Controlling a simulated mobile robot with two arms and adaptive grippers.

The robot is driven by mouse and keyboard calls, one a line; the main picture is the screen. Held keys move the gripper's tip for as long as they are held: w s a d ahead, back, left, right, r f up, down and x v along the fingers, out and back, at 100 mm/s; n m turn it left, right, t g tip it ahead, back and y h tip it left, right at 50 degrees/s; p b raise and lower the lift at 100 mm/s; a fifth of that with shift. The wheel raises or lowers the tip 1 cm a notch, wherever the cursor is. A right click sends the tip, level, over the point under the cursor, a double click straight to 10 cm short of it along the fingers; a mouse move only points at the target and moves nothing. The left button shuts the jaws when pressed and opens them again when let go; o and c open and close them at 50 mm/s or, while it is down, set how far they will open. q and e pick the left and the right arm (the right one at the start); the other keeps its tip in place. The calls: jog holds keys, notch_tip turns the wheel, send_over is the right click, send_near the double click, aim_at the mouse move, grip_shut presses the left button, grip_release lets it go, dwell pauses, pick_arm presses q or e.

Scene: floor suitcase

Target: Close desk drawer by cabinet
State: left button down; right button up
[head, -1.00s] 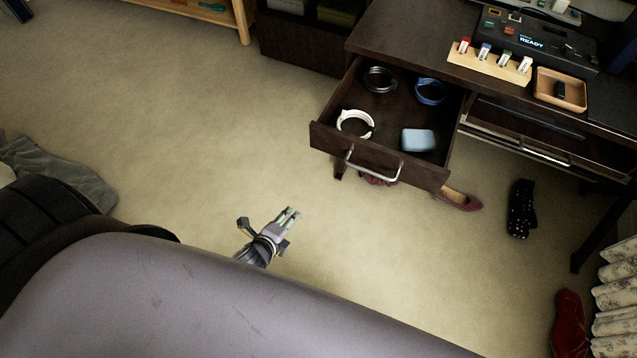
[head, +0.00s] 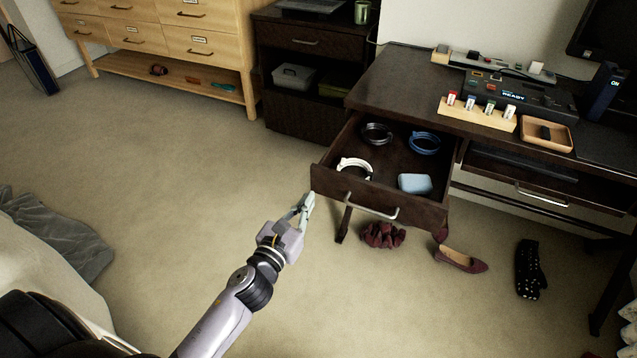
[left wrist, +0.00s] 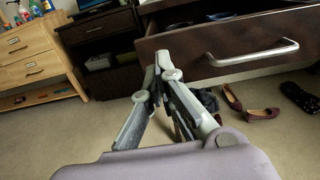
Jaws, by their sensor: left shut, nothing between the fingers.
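The dark wood desk drawer (head: 385,196) is pulled out from the left end of the desk (head: 400,82). A silver bar handle (head: 372,208) is on its front. My left gripper (head: 308,204) is shut and empty, close to the left end of the drawer front. The right gripper is not in view.
A dark cabinet (head: 310,110) stands left of the desk, beside a light wood chest of drawers (head: 190,45). Maroon shoes (head: 462,261) and a dark spotted item (head: 530,268) lie on the floor below the desk. The carpet left of the drawer is clear.

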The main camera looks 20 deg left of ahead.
aim_at(324, 176)
pick_arm(q)
jog(key=w, duration=0.6)
jog(key=shift+d, duration=0.1)
jog(key=shift+w, duration=0.6)
